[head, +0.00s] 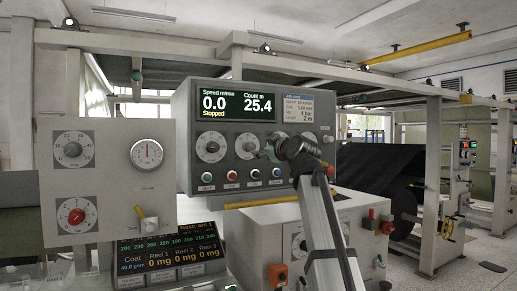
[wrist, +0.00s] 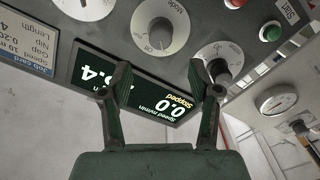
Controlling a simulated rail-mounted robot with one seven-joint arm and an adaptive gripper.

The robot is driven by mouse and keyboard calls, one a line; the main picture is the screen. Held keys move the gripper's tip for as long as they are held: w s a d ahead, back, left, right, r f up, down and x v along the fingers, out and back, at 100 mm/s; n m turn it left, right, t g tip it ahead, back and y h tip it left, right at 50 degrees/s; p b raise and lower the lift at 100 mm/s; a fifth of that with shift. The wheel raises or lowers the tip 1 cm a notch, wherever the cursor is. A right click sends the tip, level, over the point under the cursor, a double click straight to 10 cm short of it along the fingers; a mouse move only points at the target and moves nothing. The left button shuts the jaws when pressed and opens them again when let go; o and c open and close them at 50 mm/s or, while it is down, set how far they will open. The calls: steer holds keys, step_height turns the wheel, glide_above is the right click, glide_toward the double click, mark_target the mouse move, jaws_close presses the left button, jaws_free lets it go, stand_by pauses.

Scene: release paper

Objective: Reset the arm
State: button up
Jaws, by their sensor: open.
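My arm (head: 330,225) rises from the lower middle of the head view. My gripper (head: 268,151) is in front of the right part of the grey control panel (head: 183,120). In the wrist view my gripper (wrist: 160,80) is open, with its two dark fingers apart and nothing held between them. The panel appears upside down there, with the display (wrist: 145,85) behind the fingers. A dial knob (wrist: 218,62) is close by the right fingertip; I cannot tell whether they touch.
A row of buttons (head: 231,174) runs below the panel's dials (head: 211,145). A left panel (head: 110,190) carries more dials and a yellow-tipped lever (head: 147,220). A black roll (head: 375,178) is to the right.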

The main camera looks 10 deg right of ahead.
steer(key=shift+s+d, duration=0.1)
steer(key=shift+s, duration=0.4)
